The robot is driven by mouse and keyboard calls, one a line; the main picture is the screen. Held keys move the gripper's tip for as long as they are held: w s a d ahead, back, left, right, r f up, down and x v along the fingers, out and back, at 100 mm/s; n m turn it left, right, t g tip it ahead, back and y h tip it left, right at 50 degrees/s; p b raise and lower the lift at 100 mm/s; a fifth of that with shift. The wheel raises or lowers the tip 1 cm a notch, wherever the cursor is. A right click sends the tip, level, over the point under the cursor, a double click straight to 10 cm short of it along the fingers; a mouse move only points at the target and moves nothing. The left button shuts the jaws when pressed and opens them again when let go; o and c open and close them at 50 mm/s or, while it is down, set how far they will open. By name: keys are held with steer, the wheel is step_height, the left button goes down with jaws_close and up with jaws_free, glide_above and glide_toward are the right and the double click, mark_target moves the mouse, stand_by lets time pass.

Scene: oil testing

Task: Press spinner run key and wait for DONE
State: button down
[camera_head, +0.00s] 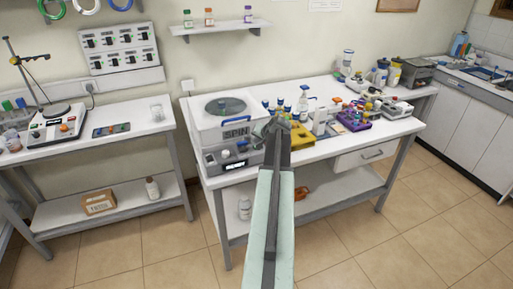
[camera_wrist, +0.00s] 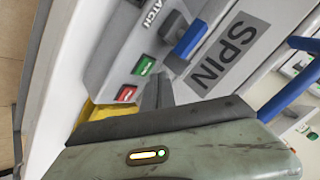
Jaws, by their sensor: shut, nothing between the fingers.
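The spinner (camera_head: 213,137) is a white box with a round grey lid window, standing at the left end of the middle bench. Its dark SPIN label (camera_wrist: 230,50) shows large in the wrist view. Its front panel there carries a green key (camera_wrist: 144,65), a red key (camera_wrist: 126,94) and a blue handle (camera_wrist: 190,37). A dark strip above the green key ends in the letters "ATCH"; the rest is cut off. My gripper (camera_head: 272,128) is shut and empty at the spinner's right front. In the wrist view its grey fingertips (camera_wrist: 158,91) are close to both keys; contact cannot be told.
Blue-capped bottles (camera_head: 303,103) and a yellow rack (camera_head: 301,135) stand right of the spinner, close to my gripper. Purple racks (camera_head: 355,122) sit farther right. A wall shelf (camera_head: 220,27) hangs above. The tiled floor in front is clear.

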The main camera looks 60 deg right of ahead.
steer(key=shift+f, duration=0.1)
steer(key=shift+f+b, duration=0.3)
steer(key=shift+b, duration=0.1)
